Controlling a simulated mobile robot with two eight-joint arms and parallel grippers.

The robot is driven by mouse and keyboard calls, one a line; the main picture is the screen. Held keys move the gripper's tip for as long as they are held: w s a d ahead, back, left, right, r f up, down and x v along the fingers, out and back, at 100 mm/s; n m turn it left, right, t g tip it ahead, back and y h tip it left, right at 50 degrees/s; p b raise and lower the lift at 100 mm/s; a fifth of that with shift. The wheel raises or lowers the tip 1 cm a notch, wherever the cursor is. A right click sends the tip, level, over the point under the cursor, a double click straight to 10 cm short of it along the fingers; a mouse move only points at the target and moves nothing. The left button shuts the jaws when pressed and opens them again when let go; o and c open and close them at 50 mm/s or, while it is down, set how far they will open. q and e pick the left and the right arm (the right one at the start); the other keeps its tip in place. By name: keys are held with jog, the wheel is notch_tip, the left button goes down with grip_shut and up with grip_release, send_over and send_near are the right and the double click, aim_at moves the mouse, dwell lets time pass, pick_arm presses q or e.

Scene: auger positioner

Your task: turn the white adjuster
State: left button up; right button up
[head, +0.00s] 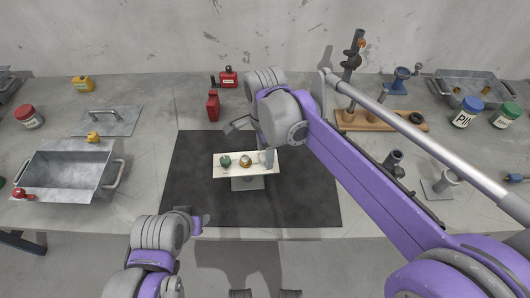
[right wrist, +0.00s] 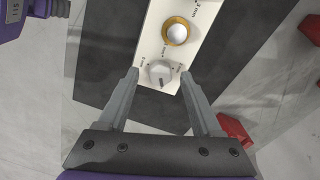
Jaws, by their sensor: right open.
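A pale panel (head: 233,172) stands raised over the dark mat and carries a row of knobs. My right gripper (right wrist: 160,76) is open, with one fingertip on each side of this knob in the picture; contact is not visible.
A gold-ringed knob with a white cap (right wrist: 177,33) is beside the adjuster. A green knob (head: 225,160) is at the panel's left. The dark mat (head: 190,155) is otherwise clear. A metal tray (head: 65,180) stands left; red containers (head: 213,106) stand behind the mat.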

jog(key=shift+f, duration=0.35)
grip_shut()
dwell(0.4)
